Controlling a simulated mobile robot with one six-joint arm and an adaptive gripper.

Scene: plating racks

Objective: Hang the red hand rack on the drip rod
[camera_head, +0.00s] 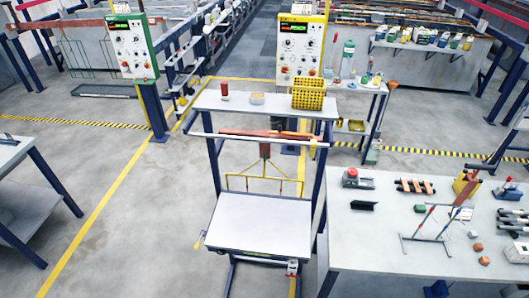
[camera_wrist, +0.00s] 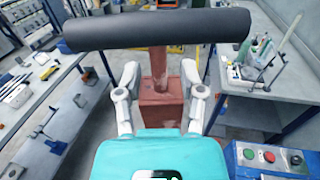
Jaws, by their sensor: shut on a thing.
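In the wrist view, my gripper (camera_wrist: 160,88) has its two grey fingers on either side of a red-brown block with a stem, part of the red hand rack (camera_wrist: 162,106). A thick dark grey bar (camera_wrist: 155,30) crosses above the stem; I cannot tell whether they touch. In the head view, a pale horizontal rod (camera_head: 215,136), which looks like the drip rod, runs across the front of the central stand. A red-topped rack with yellow prongs (camera_head: 265,178) is below the rod; I cannot tell whether it is the held one. My gripper cannot be made out in the head view.
The stand's upper shelf (camera_head: 225,108) holds a red container, a bowl and a yellow basket (camera_head: 308,94). Its lower white tray (camera_head: 258,226) is bare. A cluttered table (camera_head: 375,250) stands at right, another table (camera_head: 12,150) at left. Open floor lies left of the stand.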

